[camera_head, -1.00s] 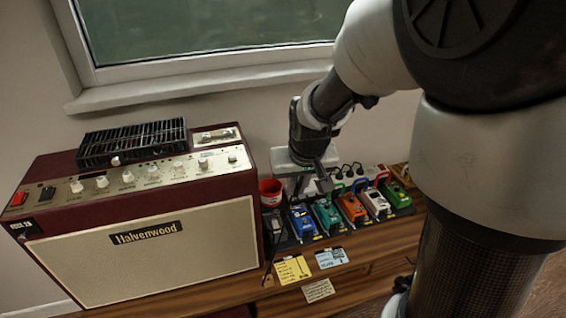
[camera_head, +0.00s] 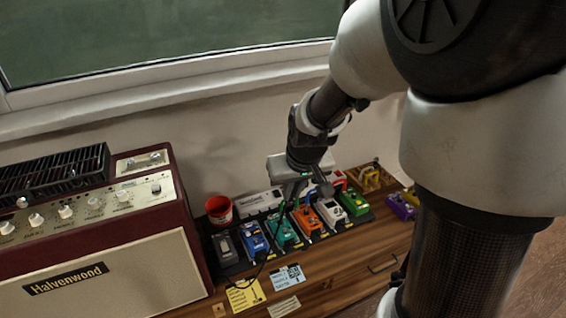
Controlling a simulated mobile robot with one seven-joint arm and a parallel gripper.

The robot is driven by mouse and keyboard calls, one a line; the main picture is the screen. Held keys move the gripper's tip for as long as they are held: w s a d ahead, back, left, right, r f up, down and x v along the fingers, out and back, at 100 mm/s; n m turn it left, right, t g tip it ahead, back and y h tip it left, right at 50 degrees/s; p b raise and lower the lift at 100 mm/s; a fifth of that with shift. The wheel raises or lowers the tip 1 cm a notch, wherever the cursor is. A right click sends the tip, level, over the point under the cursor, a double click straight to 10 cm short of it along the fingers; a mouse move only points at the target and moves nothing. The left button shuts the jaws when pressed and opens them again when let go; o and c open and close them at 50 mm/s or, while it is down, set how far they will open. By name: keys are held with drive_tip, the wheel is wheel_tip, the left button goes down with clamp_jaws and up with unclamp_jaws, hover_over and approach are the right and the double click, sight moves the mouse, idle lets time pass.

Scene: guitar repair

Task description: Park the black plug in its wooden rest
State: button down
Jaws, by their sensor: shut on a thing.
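A thin black cable (camera_head: 266,262) runs from below the gripper, in front of the pedals, down to the yellow note. I cannot clearly identify the wooden rest; a small light-wood piece (camera_head: 219,309) lies at the front edge, and a yellowish-wood object (camera_head: 372,178) stands behind right.
The amplifier (camera_head: 95,260) stands on the left. A red cup (camera_head: 219,211) and a white power strip (camera_head: 258,203) are behind the pedals. Blue (camera_head: 253,240), white (camera_head: 330,212) and green (camera_head: 352,203) pedals flank the gripper. A purple pedal (camera_head: 401,207) is at right.

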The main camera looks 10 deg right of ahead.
drive_tip(key=shift+s+a+f+n+g+y+b, duration=0.75)
drive_tip(key=shift+s+a+f+n+b, duration=0.45)
drive_tip(key=shift+a+f+n, duration=2.4)
drive_tip(key=shift+s+a+f+n+g+y+b, duration=0.85)
drive_tip(key=shift+s+a+f+n, duration=0.85)
drive_tip(key=shift+a+f, duration=3.5)
drive_tip(key=shift+s+a+f+n+g+y+b, duration=0.85)
drive_tip(key=shift+a+f+n, duration=1.95)
drive_tip(key=shift+f, duration=3.45)
drive_tip(key=shift+s+d+f+n+t+h+b, duration=0.1)
drive_tip(key=shift+d+f+n+t+h+b, duration=0.1)
drive_tip(key=shift+f+b, duration=0.45)
drive_tip(key=shift+s+d+f+n+t+h+b, duration=0.1)
drive_tip(key=shift+d+f+h+b, duration=0.1)
drive_tip(key=shift+f+b, duration=0.35)
drive_tip(key=shift+r, duration=0.1)
drive_tip(key=c, duration=1.3)
unclamp_jaws()
drive_tip(key=shift+c, duration=0.2)
wheel_tip(320, 180, up, 8)
drive_tip(key=p, duration=0.6)
drive_tip(key=shift+p, duration=0.3)
